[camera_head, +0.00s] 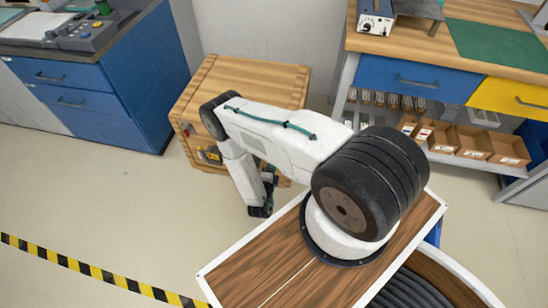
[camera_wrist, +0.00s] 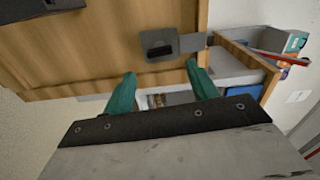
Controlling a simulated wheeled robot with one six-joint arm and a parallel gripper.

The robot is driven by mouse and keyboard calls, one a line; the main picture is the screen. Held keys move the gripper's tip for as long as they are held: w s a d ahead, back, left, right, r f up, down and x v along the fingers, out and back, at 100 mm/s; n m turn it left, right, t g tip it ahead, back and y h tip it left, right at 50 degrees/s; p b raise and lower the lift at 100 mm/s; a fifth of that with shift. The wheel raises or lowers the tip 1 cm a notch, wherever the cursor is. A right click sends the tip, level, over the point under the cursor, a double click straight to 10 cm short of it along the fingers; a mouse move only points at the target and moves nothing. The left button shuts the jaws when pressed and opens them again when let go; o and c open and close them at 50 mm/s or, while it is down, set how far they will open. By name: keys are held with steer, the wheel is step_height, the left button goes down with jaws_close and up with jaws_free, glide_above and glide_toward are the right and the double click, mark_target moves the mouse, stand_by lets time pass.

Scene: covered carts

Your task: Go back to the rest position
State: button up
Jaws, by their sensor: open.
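My gripper (camera_wrist: 161,84) shows in the wrist view with its two teal fingers spread apart and nothing between them. The fingers point toward a light wooden front with a dark handle (camera_wrist: 160,49) on a grey plate; I cannot tell whether they touch it. In the head view my arm is bent over the side of the wooden cart (camera_head: 258,76), and my gripper (camera_head: 262,206) hangs low in front of it. The fingertips are hard to make out there.
In the wrist view an opening beside the wooden front holds a teal-and-grey box (camera_wrist: 295,41) and other small things. In the head view a blue drawer cabinet (camera_head: 95,100) stands left, and a workbench (camera_head: 425,55) with cardboard bins (camera_head: 470,142) stands right.

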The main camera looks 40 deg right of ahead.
steer(key=shift+v, duration=0.9)
steer(key=s+a+f+n+g+y, duration=0.1)
steer(key=s+f+n+g+y, duration=0.35)
steer(key=f, duration=0.45)
steer(key=w+a+r+n+g+y, duration=0.2)
steer(key=w+a+n+g+y, duration=0.15)
steer(key=a, duration=0.25)
steer(key=w+a+r+n+g+y, duration=0.2)
steer(key=w+a+r+n+y, duration=0.25)
steer(key=r, duration=0.85)
steer(key=w+a+r+n+g+y, duration=0.1)
steer(key=a+r+n+g+y, duration=0.15)
steer(key=a+r+n, duration=0.7)
steer(key=s+d+r+n+g, duration=0.1)
steer(key=s+r, duration=0.3)
steer(key=r, duration=1)
steer(key=s+d+r+n+g, duration=0.15)
steer(key=s+r, duration=0.25)
steer(key=r, duration=0.9)
steer(key=s+d+r+n+t, duration=0.1)
steer(key=s+d+r+t, duration=0.1)
steer(key=s+r, duration=0.7)
steer(key=s+d+r+n+t, duration=0.2)
steer(key=s+r, duration=0.7)
steer(key=r, duration=0.5)
steer(key=shift+d+r+t+h, duration=0.4)
steer(key=shift+d+t, duration=0.2)
steer(key=shift+d, duration=0.15)
